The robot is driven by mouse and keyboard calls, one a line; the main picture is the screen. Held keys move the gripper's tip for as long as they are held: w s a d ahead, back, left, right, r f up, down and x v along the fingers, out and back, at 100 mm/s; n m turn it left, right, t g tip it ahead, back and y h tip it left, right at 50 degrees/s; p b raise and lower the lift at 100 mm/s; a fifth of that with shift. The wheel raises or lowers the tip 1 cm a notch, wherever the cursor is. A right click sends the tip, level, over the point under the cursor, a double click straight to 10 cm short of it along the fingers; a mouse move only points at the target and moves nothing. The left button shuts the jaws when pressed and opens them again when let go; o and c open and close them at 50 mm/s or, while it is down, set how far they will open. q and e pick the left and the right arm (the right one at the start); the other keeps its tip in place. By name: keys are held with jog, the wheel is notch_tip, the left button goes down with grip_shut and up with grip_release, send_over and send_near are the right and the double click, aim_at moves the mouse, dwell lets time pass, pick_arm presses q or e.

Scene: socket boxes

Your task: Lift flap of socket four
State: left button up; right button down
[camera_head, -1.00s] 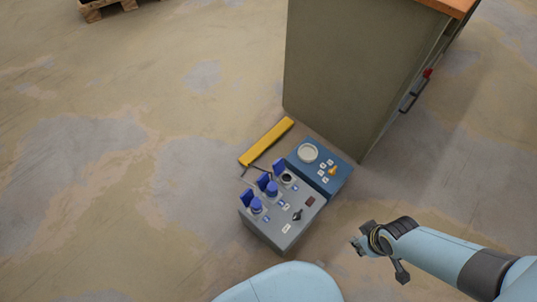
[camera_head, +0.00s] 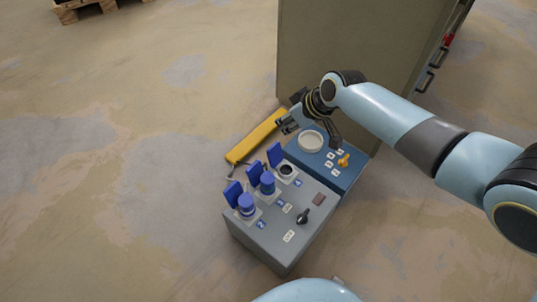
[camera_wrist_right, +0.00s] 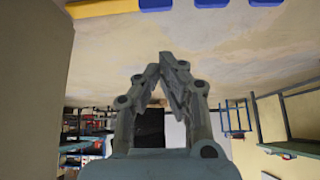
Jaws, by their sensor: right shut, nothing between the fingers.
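The grey socket box (camera_head: 262,240) stands on the floor with three sockets in a row. Each has a raised blue flap; the nearest flap (camera_head: 233,194) is at the left. Two sockets hold blue plugs, and the far one (camera_head: 286,170) shows a dark open hole. The blue box (camera_head: 346,180) beside it has a round pale socket cover (camera_head: 311,141). I cannot read which is socket four. My right gripper (camera_head: 287,124) is shut and empty, above the far left edge of the blue box; its fingertips meet in the wrist view (camera_wrist_right: 168,62). My left gripper is not in view.
A yellow bar (camera_head: 255,136) lies on the floor behind the boxes. A tall grey-green cabinet (camera_head: 350,50) rises close behind the blue box. An orange-yellow switch (camera_head: 343,160) sits on the blue box.

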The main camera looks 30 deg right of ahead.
aim_at(275, 154)
pick_arm(q)
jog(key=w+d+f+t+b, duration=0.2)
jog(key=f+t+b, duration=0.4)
jog(key=b, duration=0.5)
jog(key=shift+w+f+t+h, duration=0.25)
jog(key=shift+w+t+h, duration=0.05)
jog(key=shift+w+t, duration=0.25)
pick_arm(e)
jog(key=d+x, duration=0.1)
jog(key=x, duration=1.1)
jog(key=shift+f+t, duration=0.4)
jog(key=shift+f, duration=0.2)
jog(key=shift+s, duration=0.1)
